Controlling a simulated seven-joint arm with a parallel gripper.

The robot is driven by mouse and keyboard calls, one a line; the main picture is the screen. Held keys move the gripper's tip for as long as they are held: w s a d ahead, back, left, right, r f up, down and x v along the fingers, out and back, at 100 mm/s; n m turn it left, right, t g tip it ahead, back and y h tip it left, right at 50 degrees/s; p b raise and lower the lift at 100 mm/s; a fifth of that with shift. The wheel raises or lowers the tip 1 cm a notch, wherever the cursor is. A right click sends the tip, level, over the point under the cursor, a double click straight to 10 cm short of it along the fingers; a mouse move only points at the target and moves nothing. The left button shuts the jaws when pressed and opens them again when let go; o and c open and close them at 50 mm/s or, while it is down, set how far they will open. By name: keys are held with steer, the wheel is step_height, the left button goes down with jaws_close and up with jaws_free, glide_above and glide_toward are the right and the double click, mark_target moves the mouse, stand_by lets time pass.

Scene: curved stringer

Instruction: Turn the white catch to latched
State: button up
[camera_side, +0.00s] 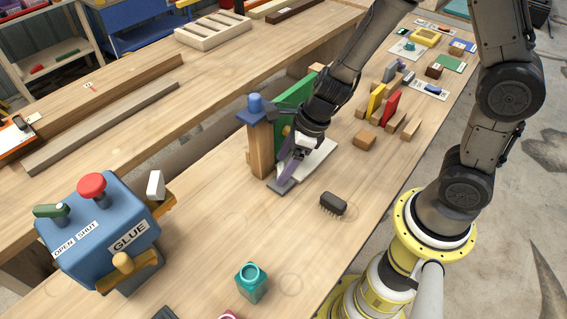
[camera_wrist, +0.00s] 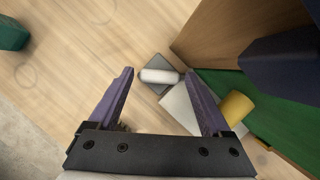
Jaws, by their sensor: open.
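The white catch (camera_wrist: 160,76) is a small rounded bar on a dark grey plate (camera_wrist: 155,62) in the wrist view. It lies crosswise between the purple fingertips of my gripper (camera_wrist: 160,72). The fingers are apart, one near each end of the bar; I cannot tell whether either touches it. In the side view my gripper (camera_side: 284,176) points down at the grey plate (camera_side: 277,187) beside the wooden post. There the purple fingers mostly hide the catch. I cannot read any latch marking.
A wooden post (camera_side: 261,150) with a blue top, a green panel (camera_wrist: 221,84) and a yellow knob (camera_wrist: 236,107) stand close by. A white board (camera_side: 318,160) lies beside the plate. A dark brush (camera_side: 333,203) and a teal block (camera_side: 251,282) sit on the bench toward the front.

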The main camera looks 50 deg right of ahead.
steer(key=shift+f, duration=0.25)
steer(key=c, duration=1.1)
steer(key=shift+n+g, duration=0.3)
steer(key=shift+n, duration=0.4)
steer(key=o, duration=1.1)
steer(key=shift+y, duration=0.3)
steer(key=shift+r, duration=0.15)
steer(key=v, duration=1.3)
steer(key=shift+r, duration=0.25)
steer(key=shift+s, duration=0.15)
